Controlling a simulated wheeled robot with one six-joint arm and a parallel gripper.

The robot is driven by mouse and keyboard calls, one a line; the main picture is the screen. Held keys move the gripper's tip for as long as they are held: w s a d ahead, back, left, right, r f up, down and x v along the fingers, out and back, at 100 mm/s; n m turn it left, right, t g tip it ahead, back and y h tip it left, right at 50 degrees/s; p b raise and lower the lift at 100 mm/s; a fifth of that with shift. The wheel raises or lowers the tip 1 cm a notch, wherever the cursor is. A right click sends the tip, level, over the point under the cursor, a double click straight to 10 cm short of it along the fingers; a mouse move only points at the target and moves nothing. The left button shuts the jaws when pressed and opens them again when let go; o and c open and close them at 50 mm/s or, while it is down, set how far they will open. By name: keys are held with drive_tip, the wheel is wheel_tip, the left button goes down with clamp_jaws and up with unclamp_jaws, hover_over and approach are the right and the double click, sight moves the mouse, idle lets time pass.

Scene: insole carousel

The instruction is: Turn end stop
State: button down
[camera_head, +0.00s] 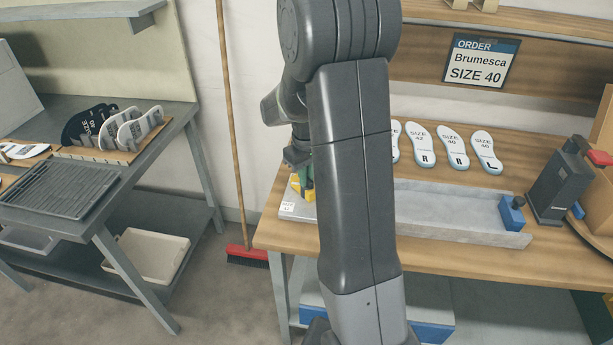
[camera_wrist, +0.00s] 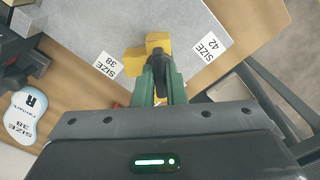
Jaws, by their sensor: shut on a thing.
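The yellow end stop (camera_wrist: 157,40) sits at one end of the grey metal tray (camera_wrist: 185,20), between a SIZE 38 label (camera_wrist: 108,65) and a SIZE 42 label (camera_wrist: 209,46) in the wrist view. My gripper (camera_wrist: 163,65), with green fingers, is shut on the end stop. The fingers hide part of it. In the head view a little yellow of the end stop (camera_head: 296,186) shows at the left end of the tray (camera_head: 440,215); my arm hides the rest.
A blue clamp block (camera_head: 511,212) stands at the tray's right end. Several white insoles (camera_head: 421,145) lie behind the tray. A dark device (camera_head: 560,185) stands to the right. An order sign (camera_head: 481,61) reads Brumesca SIZE 40. A broom (camera_head: 247,256) leans at the wall left of the bench.

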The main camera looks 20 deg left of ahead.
drive_tip(key=m, duration=0.4)
drive_tip(key=shift+r+m, duration=0.1)
drive_tip(key=shift+m, duration=0.2)
drive_tip(key=m, duration=0.4)
drive_tip(key=shift+m, duration=0.4)
drive_tip(key=c, duration=1.5)
unclamp_jaws()
drive_tip(key=shift+b, duration=0.3)
wheel_tip(320, 180, up, 14)
drive_tip(key=shift+f, duration=0.1)
drive_tip(key=shift+f, duration=0.1)
